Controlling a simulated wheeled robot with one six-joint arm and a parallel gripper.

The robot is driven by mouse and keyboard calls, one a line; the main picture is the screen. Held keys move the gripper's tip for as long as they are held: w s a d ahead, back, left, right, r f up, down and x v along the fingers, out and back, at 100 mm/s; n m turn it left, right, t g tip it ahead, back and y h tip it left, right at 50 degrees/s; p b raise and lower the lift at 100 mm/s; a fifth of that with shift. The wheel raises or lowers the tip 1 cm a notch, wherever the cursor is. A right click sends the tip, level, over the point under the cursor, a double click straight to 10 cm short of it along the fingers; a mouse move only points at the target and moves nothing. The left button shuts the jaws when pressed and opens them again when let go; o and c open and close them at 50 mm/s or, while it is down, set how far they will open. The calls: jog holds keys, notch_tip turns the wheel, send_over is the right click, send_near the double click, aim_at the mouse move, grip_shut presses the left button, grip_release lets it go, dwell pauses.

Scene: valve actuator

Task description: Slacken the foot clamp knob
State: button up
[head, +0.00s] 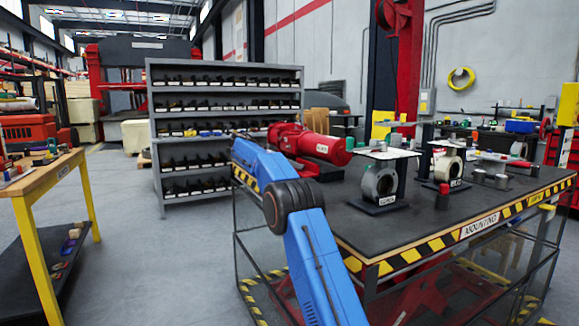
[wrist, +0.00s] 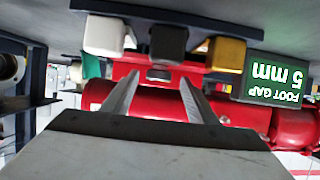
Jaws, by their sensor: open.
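The red valve actuator (head: 312,145) lies at the left end of the bench in the head view. Its red body (wrist: 245,112) runs across the wrist view, which appears upside down. Three block-shaped knobs show at the top there: white (wrist: 104,36), dark grey (wrist: 168,42) and yellow (wrist: 225,54). No label tells which is the foot clamp knob. A dark green display (wrist: 276,78) reads "FOOT GAP 5 mm". My gripper (wrist: 160,78) is open, its fingertips apart and pointing toward the dark grey knob, with nothing seen held. My arm hides the gripper in the head view.
The bench (head: 440,215) has hazard-striped edges and carries stands with ring-shaped parts (head: 380,183) right of the actuator. A grey shelf (head: 228,115) of small parts stands behind. A wooden table (head: 45,178) stands at left, with open floor between.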

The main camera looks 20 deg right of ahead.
jog(key=v, duration=1.6)
jog(key=s+n+t+y, duration=0.2)
jog(key=s+n+y, duration=0.4)
jog(key=s, duration=2.1)
jog(key=shift+d+r+n+t, duration=0.3)
jog(key=shift+d+r+n, duration=0.05)
jog(key=shift+n, duration=1.85)
